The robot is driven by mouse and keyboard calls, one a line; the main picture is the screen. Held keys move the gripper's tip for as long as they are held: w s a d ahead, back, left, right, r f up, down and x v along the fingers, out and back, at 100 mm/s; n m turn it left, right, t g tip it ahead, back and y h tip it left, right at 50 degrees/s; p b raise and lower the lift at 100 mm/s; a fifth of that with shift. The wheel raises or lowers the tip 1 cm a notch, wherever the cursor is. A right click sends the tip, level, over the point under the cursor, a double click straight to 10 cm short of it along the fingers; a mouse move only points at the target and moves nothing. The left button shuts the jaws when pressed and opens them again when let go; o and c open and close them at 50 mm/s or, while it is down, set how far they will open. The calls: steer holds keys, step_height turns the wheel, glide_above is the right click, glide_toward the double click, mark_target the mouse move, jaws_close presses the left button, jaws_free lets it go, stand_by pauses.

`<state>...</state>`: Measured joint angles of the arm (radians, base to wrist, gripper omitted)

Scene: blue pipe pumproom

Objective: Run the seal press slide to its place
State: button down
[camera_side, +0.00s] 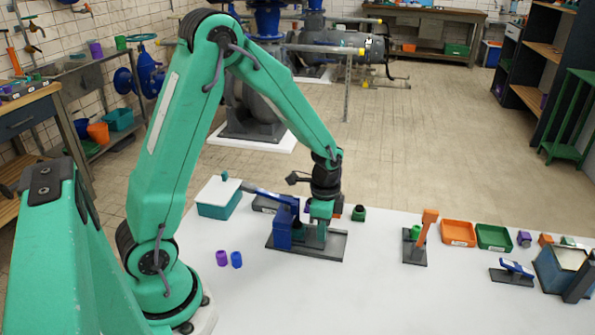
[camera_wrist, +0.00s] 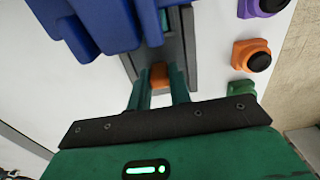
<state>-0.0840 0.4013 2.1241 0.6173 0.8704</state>
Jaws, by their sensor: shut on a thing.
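The seal press, with its blue body (camera_side: 283,233) and dark grey base plate (camera_side: 333,250), stands on the white table. Its blue body also shows at the top left of the wrist view (camera_wrist: 95,25), beside a grey rail (camera_wrist: 191,45). A small orange block (camera_wrist: 160,76), seemingly the slide's grip, sits in the track near that body. My gripper (camera_wrist: 160,82) is shut on it, one green finger on each side. In the side view my gripper (camera_side: 320,229) is low over the base plate, just right of the blue body; there the orange block is hidden.
Purple (camera_side: 221,258) and blue (camera_side: 237,260) pieces stand front left; a teal box (camera_side: 218,207) stands behind. An orange post (camera_side: 428,222), orange tray (camera_side: 457,234) and green tray (camera_side: 494,238) are to the right.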

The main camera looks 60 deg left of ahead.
mark_target(310, 237)
steer(key=shift+s+a, duration=1.1)
steer(key=c, duration=1.3)
jaws_free()
step_height(310, 237, up, 8)
steer(key=shift+f, duration=0.1)
